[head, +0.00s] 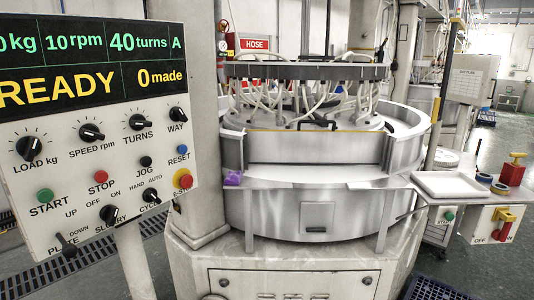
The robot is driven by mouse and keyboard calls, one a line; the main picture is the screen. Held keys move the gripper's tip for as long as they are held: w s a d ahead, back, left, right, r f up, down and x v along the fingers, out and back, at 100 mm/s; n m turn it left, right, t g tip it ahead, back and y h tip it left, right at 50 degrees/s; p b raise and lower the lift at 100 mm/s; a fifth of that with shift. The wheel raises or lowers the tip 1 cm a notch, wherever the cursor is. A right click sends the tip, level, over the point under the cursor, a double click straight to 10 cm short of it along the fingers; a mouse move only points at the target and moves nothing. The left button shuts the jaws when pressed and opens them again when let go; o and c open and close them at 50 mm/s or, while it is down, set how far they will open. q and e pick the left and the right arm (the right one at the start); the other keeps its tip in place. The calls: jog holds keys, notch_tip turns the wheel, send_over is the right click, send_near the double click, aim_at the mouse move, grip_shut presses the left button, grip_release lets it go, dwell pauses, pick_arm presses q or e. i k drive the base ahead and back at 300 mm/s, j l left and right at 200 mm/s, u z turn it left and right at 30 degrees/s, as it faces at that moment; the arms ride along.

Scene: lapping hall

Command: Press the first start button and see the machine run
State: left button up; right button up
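A control panel (95,150) stands close at the left, cut by the picture's edge. Its green START button (44,195) is at the lower left, with a red STOP button (101,177) to its right. The display (90,70) reads READY, 10 rpm, 40 turns, A and 0 made; the kg figure is cut off. The lapping machine (310,205) is behind, a large round metal body with a dark upper disc (305,71) and hoses. A single still does not show whether it turns. Neither of my grippers is in view.
The panel also has knobs, a blue RESET button (182,149), a red-and-yellow emergency stop (183,179) and a PLATE lever (67,245). At right are a white tray (450,185), another green button (449,215) and a yellow-red OFF/ON switch (504,222).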

aim_at(45, 196)
jog(key=u, duration=1.55)
